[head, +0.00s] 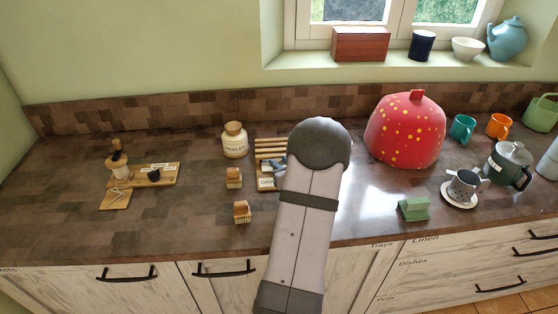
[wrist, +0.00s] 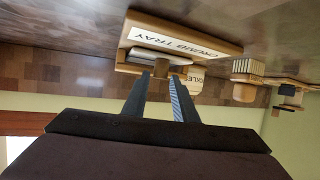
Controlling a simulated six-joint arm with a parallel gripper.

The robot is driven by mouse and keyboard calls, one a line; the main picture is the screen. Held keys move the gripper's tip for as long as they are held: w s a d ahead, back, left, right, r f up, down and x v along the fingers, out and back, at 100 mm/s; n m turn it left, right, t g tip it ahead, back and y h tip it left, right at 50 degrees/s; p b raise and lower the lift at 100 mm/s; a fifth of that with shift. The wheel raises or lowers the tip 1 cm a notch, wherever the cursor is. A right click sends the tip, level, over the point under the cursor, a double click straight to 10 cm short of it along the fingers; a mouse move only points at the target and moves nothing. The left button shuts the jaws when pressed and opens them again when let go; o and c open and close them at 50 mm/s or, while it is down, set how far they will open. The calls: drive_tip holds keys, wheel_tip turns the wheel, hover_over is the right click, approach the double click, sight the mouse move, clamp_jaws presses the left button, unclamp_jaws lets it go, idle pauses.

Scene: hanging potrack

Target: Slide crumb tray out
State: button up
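The wooden slatted board (head: 270,147) lies on the counter, left of my arm in the head view. Its label is partly hidden by my arm there. In the wrist view, which looks upside down, the wooden edge (wrist: 236,48) carries a white "CRUMB TRAY" label (wrist: 165,41). A pale flat piece (wrist: 148,54) and a small brown knob-like part (wrist: 161,68) show beside it. My gripper (wrist: 160,79) has its two fingers apart, with the brown part at or just beyond the tips. Contact cannot be told. In the head view my gripper (head: 274,166) is mostly hidden behind my arm.
A pickle jar (head: 235,141) and two small brushes (head: 234,178) (head: 242,212) stand to the left. A red dotted dome (head: 405,132), a green sponge-like block (head: 413,208) and a cup on a saucer (head: 459,200) are to the right.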

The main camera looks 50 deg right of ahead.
drive_tip(key=shift+w+d+f, duration=0.25)
drive_tip(key=shift+w+d, duration=0.05)
drive_tip(key=shift+w, duration=0.25)
drive_tip(key=shift+c, duration=0.4)
clamp_jaws()
drive_tip(key=s+a, duration=0.6)
drive_tip(key=s, duration=0.1)
drive_tip(key=shift+a, duration=0.4)
drive_tip(key=shift+a+f, duration=0.1)
drive_tip(key=shift+f, duration=0.05)
drive_tip(key=shift+o, duration=0.4)
unclamp_jaws()
